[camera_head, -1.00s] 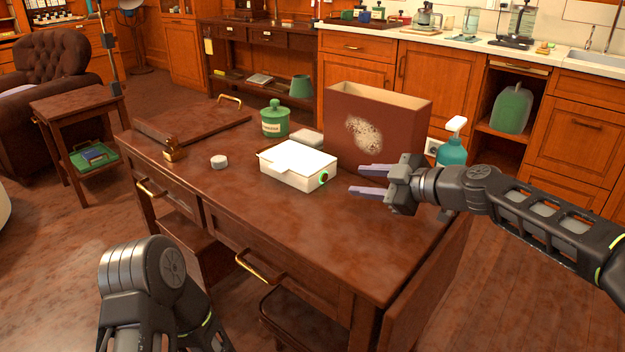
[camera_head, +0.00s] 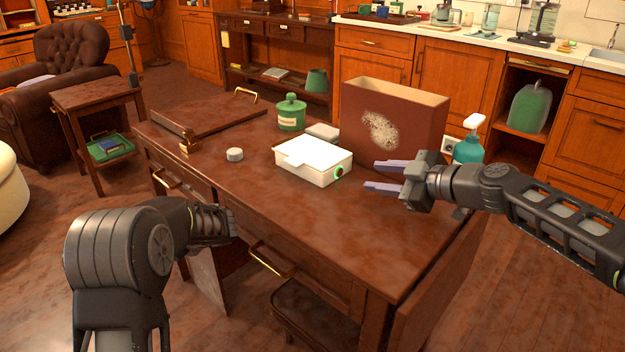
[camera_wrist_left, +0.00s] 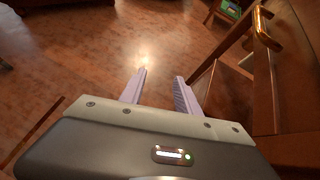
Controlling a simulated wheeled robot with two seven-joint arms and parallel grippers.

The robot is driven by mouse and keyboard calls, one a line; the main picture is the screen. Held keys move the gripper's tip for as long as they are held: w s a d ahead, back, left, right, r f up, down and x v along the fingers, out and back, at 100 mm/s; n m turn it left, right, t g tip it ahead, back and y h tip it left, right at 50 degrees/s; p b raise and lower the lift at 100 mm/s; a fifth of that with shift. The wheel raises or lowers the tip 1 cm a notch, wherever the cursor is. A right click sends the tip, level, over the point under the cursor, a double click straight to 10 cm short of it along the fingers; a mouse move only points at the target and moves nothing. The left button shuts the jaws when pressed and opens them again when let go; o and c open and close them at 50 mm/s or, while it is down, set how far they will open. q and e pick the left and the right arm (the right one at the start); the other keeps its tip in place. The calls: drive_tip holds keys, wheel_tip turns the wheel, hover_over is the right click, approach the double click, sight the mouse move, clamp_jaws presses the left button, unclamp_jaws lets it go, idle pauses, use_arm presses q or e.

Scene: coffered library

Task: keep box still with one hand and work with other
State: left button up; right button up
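A white box (camera_head: 313,165) with a lid and a round green knob (camera_head: 339,171) on its right end sits on the brown desk (camera_head: 400,230). My right gripper (camera_head: 374,178) is open and empty, just right of the box, with its lilac fingers pointing at the knob end and apart from it. My left arm stands in front of the desk at the lower left. In the left wrist view my left gripper (camera_wrist_left: 160,90) is open and empty over the floor, beside the desk front. Its fingers are hidden in the head view.
A tall open brown box (camera_head: 405,122) stands behind the white box. A green jar (camera_head: 291,112), a small white round piece (camera_head: 235,154), a brass object (camera_head: 189,143) and a teal pump bottle (camera_head: 469,145) stand nearby. The front of the desk top is clear.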

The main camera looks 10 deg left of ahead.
sight(295, 163)
use_arm(q)
drive_tip(key=w+d+r+n+t+y, duration=0.1)
drive_tip(key=w+d+r+n, duration=0.15)
drive_tip(key=r, duration=0.55)
drive_tip(key=w+d+r+n+y, duration=0.15)
drive_tip(key=d+r, duration=0.25)
drive_tip(key=r, duration=0.4)
drive_tip(key=w+d+r+t, duration=0.1)
drive_tip(key=d, duration=0.3)
drive_tip(key=w+d+r+n+t, duration=0.1)
drive_tip(key=d, duration=0.4)
drive_tip(key=w+d+r+n+t, duration=0.1)
drive_tip(key=d+r, duration=0.1)
drive_tip(key=d, duration=0.3)
drive_tip(key=shift+w+d+t, duration=0.1)
drive_tip(key=shift+d+t, duration=0.15)
drive_tip(key=shift+t, duration=0.05)
drive_tip(key=d+t, duration=0.1)
drive_tip(key=d, duration=0.4)
drive_tip(key=d+n+t+h, duration=0.1)
drive_tip(key=d, duration=0.3)
drive_tip(key=d+t+h, duration=0.1)
drive_tip(key=d+t, duration=0.1)
drive_tip(key=d, duration=0.3)
drive_tip(key=shift+w+d+r+n, duration=0.3)
drive_tip(key=shift+n, duration=0.1)
drive_tip(key=shift+x, duration=3.95)
